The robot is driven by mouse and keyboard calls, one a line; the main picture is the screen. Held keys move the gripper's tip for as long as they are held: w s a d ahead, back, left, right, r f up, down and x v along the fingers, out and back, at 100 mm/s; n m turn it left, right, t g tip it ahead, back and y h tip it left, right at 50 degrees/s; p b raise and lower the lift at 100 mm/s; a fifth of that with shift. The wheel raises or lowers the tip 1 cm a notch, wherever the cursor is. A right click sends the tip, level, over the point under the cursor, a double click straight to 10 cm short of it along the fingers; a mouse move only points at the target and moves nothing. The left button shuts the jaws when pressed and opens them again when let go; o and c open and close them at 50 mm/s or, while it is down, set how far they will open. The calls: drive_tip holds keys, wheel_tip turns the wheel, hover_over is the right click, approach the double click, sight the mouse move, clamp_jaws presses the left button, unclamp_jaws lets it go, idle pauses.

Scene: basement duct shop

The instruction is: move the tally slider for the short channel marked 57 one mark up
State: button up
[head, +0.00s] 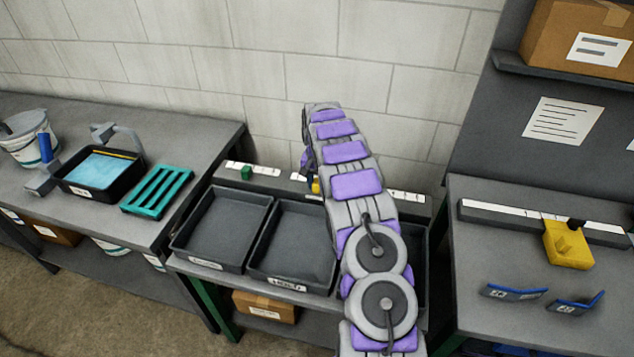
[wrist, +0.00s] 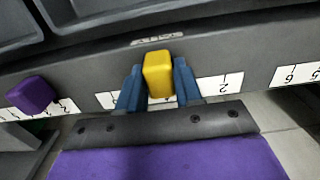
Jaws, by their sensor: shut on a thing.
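In the wrist view my gripper (wrist: 159,85) has its two blue fingers on either side of a yellow slider block (wrist: 158,74) and is shut on it. The block sits on the tally rail (wrist: 200,47), over a white number strip whose figures appear upside down. An upside-down 2 shows beside one finger; the figure under the block is hidden. A purple slider (wrist: 31,95) sits on another strip at the left. In the head view a sliver of the yellow slider (head: 316,187) shows beside my arm, which hides my gripper. A green slider (head: 246,172) stands farther left on the rail.
Black trays (head: 222,228) stand in front of the rail. Two bent blue-edged channels (head: 514,292) (head: 577,305) lie on the right bench near a yellow block tool (head: 568,246); their marks are too small to read. A teal rack (head: 157,191) lies on the left bench.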

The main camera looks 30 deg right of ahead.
clamp_jaws()
drive_tip(key=shift+s+d+r+p, duration=0.2)
drive_tip(key=shift+s+d+p, duration=0.4)
drive_tip(key=shift+s+d, duration=0.55)
drive_tip(key=shift+s+d+f, duration=0.1)
drive_tip(key=shift+s+d, duration=0.15)
drive_tip(key=shift+s, duration=0.05)
drive_tip(key=o, duration=0.6)
unclamp_jaws()
drive_tip(key=shift+o, duration=0.2)
